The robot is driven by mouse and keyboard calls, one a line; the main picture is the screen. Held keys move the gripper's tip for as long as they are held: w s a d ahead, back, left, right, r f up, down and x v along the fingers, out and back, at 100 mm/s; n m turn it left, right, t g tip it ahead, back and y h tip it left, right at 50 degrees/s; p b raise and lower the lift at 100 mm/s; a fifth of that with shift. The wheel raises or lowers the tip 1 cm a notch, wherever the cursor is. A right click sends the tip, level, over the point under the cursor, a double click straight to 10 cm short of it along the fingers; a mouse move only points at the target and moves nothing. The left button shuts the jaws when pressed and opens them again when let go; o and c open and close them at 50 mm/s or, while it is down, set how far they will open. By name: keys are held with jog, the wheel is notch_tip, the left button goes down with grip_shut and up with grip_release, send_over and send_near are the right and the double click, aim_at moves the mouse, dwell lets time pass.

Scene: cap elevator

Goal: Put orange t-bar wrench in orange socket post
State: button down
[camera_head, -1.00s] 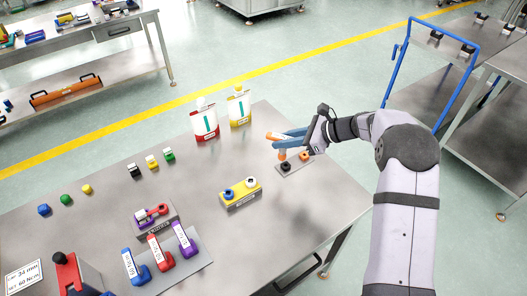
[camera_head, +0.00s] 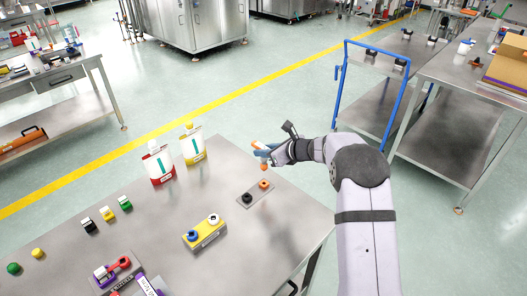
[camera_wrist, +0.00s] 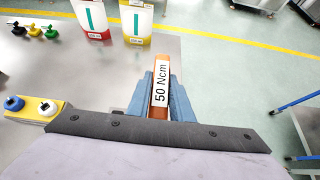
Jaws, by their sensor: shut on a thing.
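The orange t-bar wrench (camera_head: 259,145) is held across my gripper (camera_head: 264,154), with its orange shaft pointing down. In the wrist view its handle, with a white "50 Ncm" label (camera_wrist: 161,84), lies between the blue fingers of my gripper (camera_wrist: 160,95). The orange socket post (camera_head: 264,184) stands on a small grey plate (camera_head: 256,193). The wrench's lower end appears a little above this post in the head view, apart from it. Exact alignment cannot be told. The post is hidden in the wrist view.
A black post (camera_head: 247,198) shares the plate. A yellow block (camera_head: 205,234) with blue and white posts stands nearer on the table. Red-labelled (camera_head: 159,164) and yellow-labelled (camera_head: 192,146) containers stand at the back edge. The table's right part is clear.

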aim_at(264, 168)
notch_tip(264, 168, down, 7)
jog(key=b, duration=0.7)
jog(key=shift+f+b, duration=0.45)
jog(key=shift+f, duration=0.1)
dwell(1.0)
jog(key=c, duration=1.5)
grip_release()
jog(key=b+v, duration=0.1)
jog(key=v, duration=0.6)
jog(key=shift+s+d+r+b, duration=0.1)
jog(key=shift+d+b, duration=0.05)
jog(key=shift+b, duration=0.2)
